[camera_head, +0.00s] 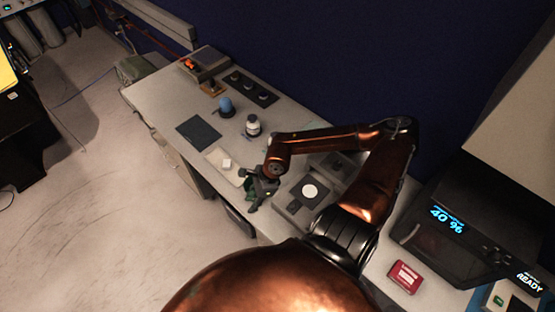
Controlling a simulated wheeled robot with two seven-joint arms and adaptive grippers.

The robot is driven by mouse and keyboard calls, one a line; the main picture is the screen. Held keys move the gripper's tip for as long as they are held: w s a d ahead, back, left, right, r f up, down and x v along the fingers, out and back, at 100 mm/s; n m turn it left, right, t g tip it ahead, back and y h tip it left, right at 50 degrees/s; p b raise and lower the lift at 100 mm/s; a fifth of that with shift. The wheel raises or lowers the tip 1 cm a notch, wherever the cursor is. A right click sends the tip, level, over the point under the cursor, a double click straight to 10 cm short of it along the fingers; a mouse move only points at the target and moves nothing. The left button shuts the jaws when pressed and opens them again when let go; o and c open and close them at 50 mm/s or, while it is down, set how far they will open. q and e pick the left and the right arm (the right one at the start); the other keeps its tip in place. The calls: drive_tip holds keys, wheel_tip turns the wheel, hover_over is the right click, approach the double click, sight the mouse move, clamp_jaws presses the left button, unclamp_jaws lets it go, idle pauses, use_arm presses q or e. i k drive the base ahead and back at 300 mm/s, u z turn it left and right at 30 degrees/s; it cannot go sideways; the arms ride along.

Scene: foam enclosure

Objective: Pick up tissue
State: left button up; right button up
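A small white piece (227,163), which looks like the tissue, lies on a pale flat pad (214,154) near the front edge of the bench. My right gripper (250,194) hangs at the bench's front edge, just right of and nearer than the white piece, apart from it. Something dark green (248,182) shows beside its fingers; I cannot tell whether it is held. The fingers are small and dark, so their opening is unclear. My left gripper is out of view.
A white bottle with a dark cap (253,126), a blue rounded object (226,107) and a dark mat (199,131) are on the bench (160,105). A red box (404,277) lies right.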

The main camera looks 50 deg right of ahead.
sight(227, 165)
drive_tip(key=z, duration=0.45)
drive_tip(key=i, duration=1)
